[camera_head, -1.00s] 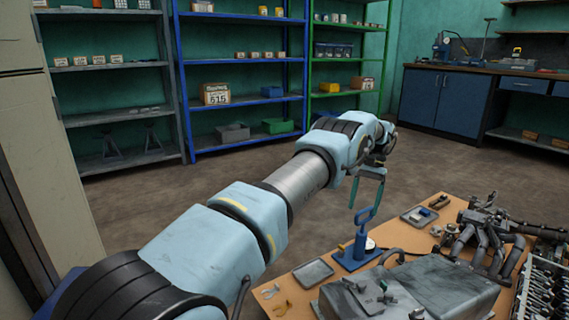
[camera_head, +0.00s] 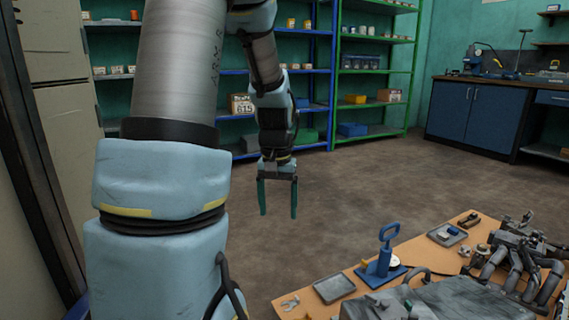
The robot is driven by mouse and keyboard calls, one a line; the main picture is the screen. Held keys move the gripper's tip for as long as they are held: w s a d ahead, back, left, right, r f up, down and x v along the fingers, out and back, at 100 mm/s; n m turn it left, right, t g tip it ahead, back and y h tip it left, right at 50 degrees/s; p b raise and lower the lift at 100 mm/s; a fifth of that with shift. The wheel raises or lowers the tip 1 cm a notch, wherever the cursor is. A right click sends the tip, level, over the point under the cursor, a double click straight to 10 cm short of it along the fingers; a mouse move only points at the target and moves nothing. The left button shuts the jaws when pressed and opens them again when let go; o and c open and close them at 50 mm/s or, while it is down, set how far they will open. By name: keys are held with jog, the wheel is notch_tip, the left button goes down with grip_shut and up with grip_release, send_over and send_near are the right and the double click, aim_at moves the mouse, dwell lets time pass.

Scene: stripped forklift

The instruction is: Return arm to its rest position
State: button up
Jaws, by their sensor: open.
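My arm (camera_head: 165,200) rises up the left side of the view, with its upper part leaving the top of the picture. Its forearm comes back down, and my gripper (camera_head: 278,212) hangs from it, fingers pointing down. The two teal fingers are apart with nothing between them. The gripper appears over the open floor, to the left of and apart from the wooden table (camera_head: 262,303).
The table holds a blue stand with a ring handle (camera_head: 383,265), a grey tray (camera_head: 334,288), a smaller tray (camera_head: 447,235) and grey metal engine parts (camera_head: 520,255). Shelves (camera_head: 375,75) and a blue cabinet (camera_head: 475,115) stand behind. The floor (camera_head: 370,185) between is clear.

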jog(key=s+a+n+t+p, duration=0.1)
jog(key=s+a, duration=0.4)
jog(key=s, duration=0.5)
notch_tip(320, 180, up, 30)
jog(key=p, duration=3)
jog(key=shift+w+a, duration=0.1)
